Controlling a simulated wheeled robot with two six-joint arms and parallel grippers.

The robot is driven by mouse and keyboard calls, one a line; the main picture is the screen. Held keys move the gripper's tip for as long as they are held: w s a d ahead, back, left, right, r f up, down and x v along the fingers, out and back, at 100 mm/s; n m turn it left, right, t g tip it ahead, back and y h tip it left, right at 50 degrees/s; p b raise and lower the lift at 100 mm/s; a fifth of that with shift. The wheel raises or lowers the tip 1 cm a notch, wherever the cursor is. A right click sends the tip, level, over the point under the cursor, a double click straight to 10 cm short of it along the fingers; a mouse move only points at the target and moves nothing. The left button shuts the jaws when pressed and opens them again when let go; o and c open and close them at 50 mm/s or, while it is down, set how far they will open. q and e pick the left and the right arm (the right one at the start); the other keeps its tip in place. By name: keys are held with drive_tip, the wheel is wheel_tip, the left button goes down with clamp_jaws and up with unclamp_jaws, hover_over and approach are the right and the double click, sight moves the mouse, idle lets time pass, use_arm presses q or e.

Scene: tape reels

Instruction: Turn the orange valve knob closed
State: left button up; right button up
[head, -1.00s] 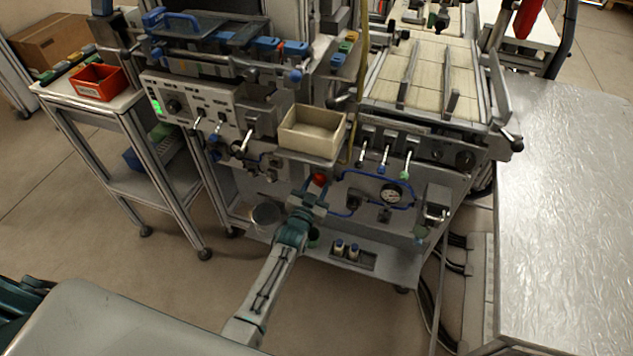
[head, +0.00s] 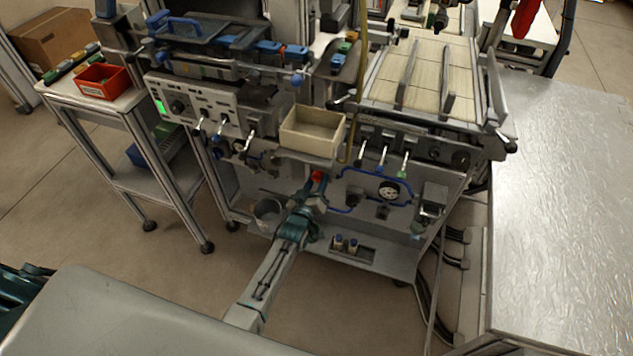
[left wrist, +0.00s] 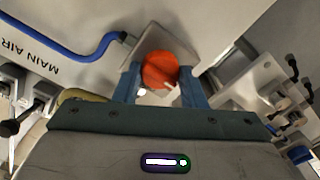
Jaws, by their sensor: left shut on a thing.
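The orange valve knob (left wrist: 160,70) sits on a pale square plate in the left wrist view, and a small light mark shows on its lower right. My left gripper (left wrist: 160,88) has its two blue fingers on either side of the knob, shut on it. In the head view the knob (head: 317,177) shows as a small red-orange spot on the machine's front, below the cream bin. My left gripper (head: 312,190) reaches up to it from below and hides part of it. My right gripper is not in view.
A blue hose (left wrist: 68,44) runs to the valve beside upside-down "MAIN AIR" lettering. A gauge (head: 389,192) and blue tubing are right of the knob. The cream bin (head: 312,131) juts out above. A grey bucket (head: 268,212) stands left of my gripper.

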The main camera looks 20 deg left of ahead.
use_arm(q)
drive_tip(key=shift+f+n, duration=0.1)
drive_tip(key=shift+n, duration=0.2)
drive_tip(key=o, duration=1)
drive_tip(key=shift+s, duration=0.1)
drive_tip(key=s, duration=1)
drive_tip(key=shift+s+a+b, duration=0.15)
drive_tip(key=shift+s+b, duration=0.2)
drive_tip(key=shift+b, duration=0.05)
